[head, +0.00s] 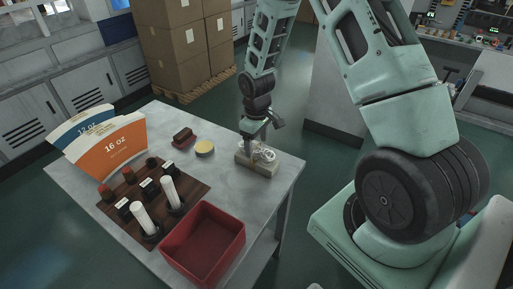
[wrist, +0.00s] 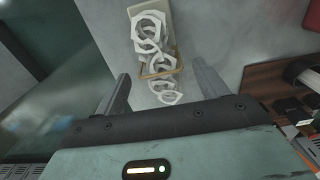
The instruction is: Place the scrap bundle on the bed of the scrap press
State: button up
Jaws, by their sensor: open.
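The scrap bundle (wrist: 151,38) is a chain of white ring-shaped offcuts with a tan band around it. It lies on a beige block or tray (wrist: 172,14), and one end hangs past the near edge in the wrist view. In the head view the bundle (head: 265,154) sits on the beige block (head: 256,166) at the table's right corner. My gripper (wrist: 160,70) is open, with one finger on each side of the bundle's near part and gaps to both. In the head view my gripper (head: 262,138) is just above the bundle. I cannot identify the scrap press for certain.
The grey table (head: 237,195) also holds a red bin (head: 203,243), a dark rack (head: 150,205) with white rolls, orange and blue cup blanks (head: 105,148), a yellow disc (head: 204,147) and a brown brush-like block (head: 183,136). Cartons (head: 185,45) stand behind.

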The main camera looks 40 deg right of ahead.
notch_tip(320, 180, up, 9)
jog(key=s+a+r+n, duration=0.1)
jog(key=s+a+r, duration=0.3)
jog(key=s+a, duration=0.4)
jog(key=s+a+r+n, duration=0.1)
jog(key=s+a+r, duration=0.4)
jog(key=a, duration=0.9)
jog(key=s, duration=0.2)
jog(key=shift+s+a+n+y+b, duration=0.25)
jog(key=shift+s+n+y+b, duration=0.05)
jog(key=shift+s+n+b, duration=0.1)
jog(key=shift+o, duration=0.5)
jog(key=s+a+r, duration=0.1)
jog(key=s+a, duration=0.1)
jog(key=s, duration=0.7)
jog(key=shift+a+r+n, duration=0.2)
jog(key=shift+a+n, duration=0.2)
jog(key=m+p, duration=0.2)
jog(key=m, duration=0.2)
send_over(257, 158)
notch_tip(257, 158, down, 4)
jog(key=shift+w+f+p, duration=0.2)
jog(key=shift+f+p, duration=1.5)
jog(key=shift+f, duration=7.05)
jog(key=c, duration=1.2)
